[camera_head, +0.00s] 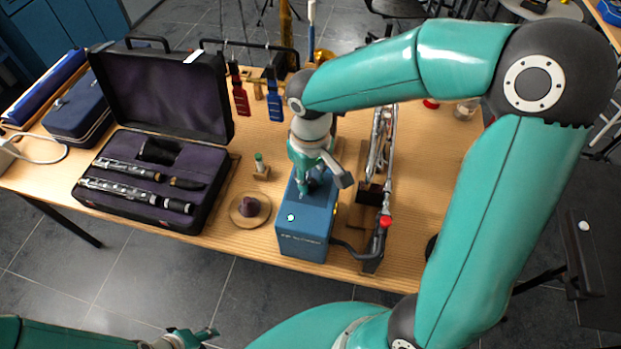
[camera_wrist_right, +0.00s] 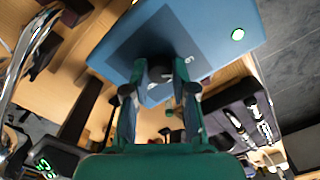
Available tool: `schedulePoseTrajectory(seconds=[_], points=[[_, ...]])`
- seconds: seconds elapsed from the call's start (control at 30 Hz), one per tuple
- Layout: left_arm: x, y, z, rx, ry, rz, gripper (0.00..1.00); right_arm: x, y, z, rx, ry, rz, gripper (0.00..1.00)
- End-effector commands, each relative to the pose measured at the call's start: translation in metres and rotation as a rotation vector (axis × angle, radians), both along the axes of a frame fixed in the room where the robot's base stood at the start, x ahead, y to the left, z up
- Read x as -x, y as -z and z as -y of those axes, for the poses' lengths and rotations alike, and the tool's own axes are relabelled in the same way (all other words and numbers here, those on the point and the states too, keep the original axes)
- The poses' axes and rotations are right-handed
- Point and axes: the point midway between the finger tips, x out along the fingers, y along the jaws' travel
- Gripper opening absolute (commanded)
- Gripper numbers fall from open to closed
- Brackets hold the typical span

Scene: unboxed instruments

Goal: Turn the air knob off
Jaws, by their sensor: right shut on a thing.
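The blue air box (camera_head: 303,245) stands near the front edge of the table, right of the open case, and fills the top of the right wrist view (camera_wrist_right: 205,30). Its dark knob (camera_wrist_right: 160,70) is on the top face, which also has a small lit white-green spot (camera_head: 291,217). My right gripper (camera_head: 308,187) reaches down over the box. In the wrist view its fingers (camera_wrist_right: 157,76) are on either side of the knob, shut on it. The knob's pointer is hidden, so its setting cannot be told. My left gripper (camera_head: 195,338) is at the bottom edge, away from the table, partly cut off.
An open black case (camera_head: 215,105) with clarinet parts lies on the left. A round wooden stand (camera_head: 236,217) with a dark piece is beside the box. A silver instrument (camera_head: 380,150) and a dark hose (camera_head: 345,247) are on the right. Red and blue tags (camera_head: 240,95) hang behind.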

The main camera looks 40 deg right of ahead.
Motion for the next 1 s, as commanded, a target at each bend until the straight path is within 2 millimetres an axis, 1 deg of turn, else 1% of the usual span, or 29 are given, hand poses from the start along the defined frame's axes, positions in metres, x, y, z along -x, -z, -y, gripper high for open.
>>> schedulePoseTrajectory(seconds=[0.03,0.5,0.8,1.0], points=[[0.0,0.006,0.0,0.0,0.0,0.0,0.4,-0.001,0.002,0.0,0.001,0.032,0.004,0.0],[0.0,0.037,0.0,0.0,0.0,0.0,0.4,-0.001,0.002,0.0,0.0,0.456,0.005,0.0],[0.0,0.05,0.0,0.0,0.0,0.0,0.4,-0.001,0.001,0.0,0.001,0.709,0.003,0.0],[0.0,0.054,0.0,0.0,0.0,0.0,0.4,-0.001,0.0,0.0,0.0,0.825,0.003,0.0]])
